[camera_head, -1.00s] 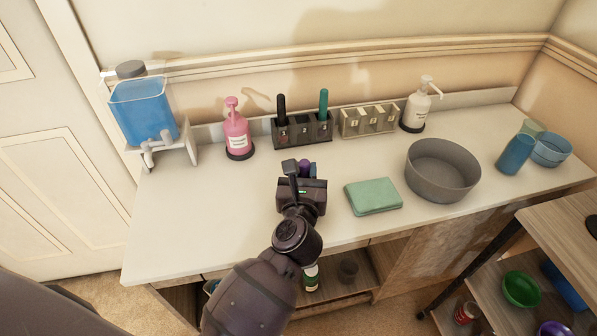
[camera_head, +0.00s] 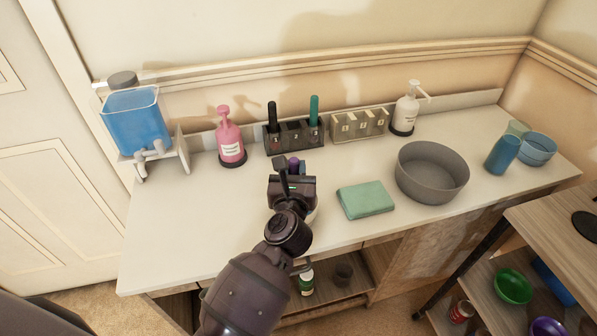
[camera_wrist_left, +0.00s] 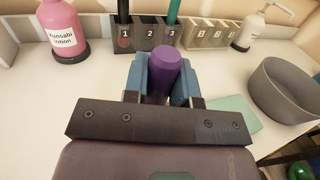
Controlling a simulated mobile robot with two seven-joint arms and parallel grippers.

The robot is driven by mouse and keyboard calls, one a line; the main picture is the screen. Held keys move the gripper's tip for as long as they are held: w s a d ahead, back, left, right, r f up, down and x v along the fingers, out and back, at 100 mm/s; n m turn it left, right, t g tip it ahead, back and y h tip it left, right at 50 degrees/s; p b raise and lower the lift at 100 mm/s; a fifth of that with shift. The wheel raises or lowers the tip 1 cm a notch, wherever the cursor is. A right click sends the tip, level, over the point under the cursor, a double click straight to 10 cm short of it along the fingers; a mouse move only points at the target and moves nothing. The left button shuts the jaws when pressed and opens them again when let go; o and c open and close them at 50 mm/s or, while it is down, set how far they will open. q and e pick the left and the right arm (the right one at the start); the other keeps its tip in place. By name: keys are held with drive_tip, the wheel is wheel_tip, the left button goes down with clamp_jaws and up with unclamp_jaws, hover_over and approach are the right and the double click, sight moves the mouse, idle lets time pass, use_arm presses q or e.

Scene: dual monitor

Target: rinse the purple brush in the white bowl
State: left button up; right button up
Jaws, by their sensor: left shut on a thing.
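My left gripper (camera_head: 292,168) is shut on the purple brush (camera_wrist_left: 167,70) above the white counter. The brush's rounded purple end sticks up between the blue-grey fingers in the left wrist view. Its lower part is hidden by the gripper. A little purple (camera_head: 294,164) also shows in the head view. I cannot clearly make out a white bowl. A pale curved edge (camera_head: 313,214) shows beside my left wrist, mostly hidden behind it. A grey bowl (camera_head: 432,178) stands to the right on the counter. My right gripper is not in view.
A dark numbered holder (camera_head: 295,138) with black and teal brushes stands behind the gripper, beside a beige holder (camera_head: 360,125). A pink bottle (camera_head: 230,140) and blue-filled dispenser (camera_head: 138,122) are left. A green cloth (camera_head: 366,199) lies right, blue cups (camera_head: 503,153) farther right.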

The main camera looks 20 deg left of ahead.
use_arm(q)
drive_tip(key=shift+a, duration=0.25)
drive_tip(key=shift+a+p+v, duration=0.1)
drive_tip(key=shift+p+v, duration=0.1)
drive_tip(key=shift+v, duration=0.6)
drive_tip(key=shift+a+p+v, duration=0.15)
drive_tip(key=shift+v, duration=0.65)
drive_tip(key=shift+w+d, duration=0.4)
drive_tip(key=shift+w, duration=0.45)
